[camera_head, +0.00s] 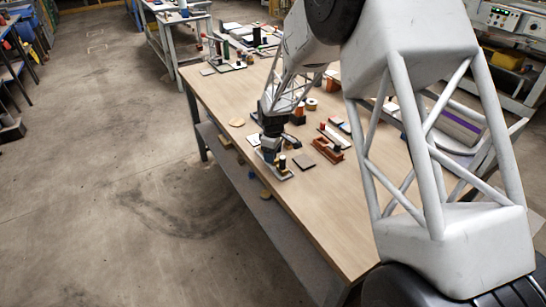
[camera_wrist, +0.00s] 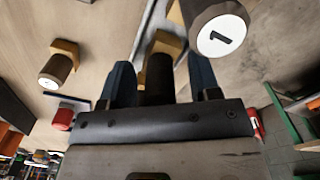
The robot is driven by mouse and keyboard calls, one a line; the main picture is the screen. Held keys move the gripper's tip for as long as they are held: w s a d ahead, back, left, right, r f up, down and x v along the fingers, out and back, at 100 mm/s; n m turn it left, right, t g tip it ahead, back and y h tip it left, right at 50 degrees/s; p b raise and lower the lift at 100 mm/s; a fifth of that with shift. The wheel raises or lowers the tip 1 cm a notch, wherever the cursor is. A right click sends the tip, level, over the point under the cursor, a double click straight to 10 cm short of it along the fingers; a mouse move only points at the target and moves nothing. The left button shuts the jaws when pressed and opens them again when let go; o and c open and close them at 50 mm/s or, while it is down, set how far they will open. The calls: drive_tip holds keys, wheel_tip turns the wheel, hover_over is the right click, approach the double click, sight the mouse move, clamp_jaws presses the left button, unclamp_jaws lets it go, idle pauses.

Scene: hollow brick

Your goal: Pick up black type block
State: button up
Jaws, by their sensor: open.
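In the wrist view my gripper (camera_wrist: 161,88) shows two dark blue fingers that stand apart. A dark, black-looking block (camera_wrist: 158,78) is between them, with a tan piece (camera_wrist: 166,43) at its far end. I cannot tell if either finger touches it. In the head view my gripper (camera_head: 268,155) points down over a small board (camera_head: 280,174) near the table's left edge. A small black upright piece (camera_head: 282,162) stands beside the gripper there. I cannot tell if it is the same block.
A brown cylinder with a white end marked "1" (camera_wrist: 220,36) is close to the right finger. Another brown cylinder (camera_wrist: 57,70) is at left. A dark flat square (camera_head: 303,162) and a reddish-brown tray (camera_head: 327,150) are nearby. The wooden table (camera_head: 335,215) is bare in front.

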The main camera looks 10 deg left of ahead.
drive_tip(key=shift+c, duration=0.3)
clamp_jaws()
idle(0.3)
drive_tip(key=shift+r, duration=0.1)
drive_tip(key=shift+r, duration=4.9)
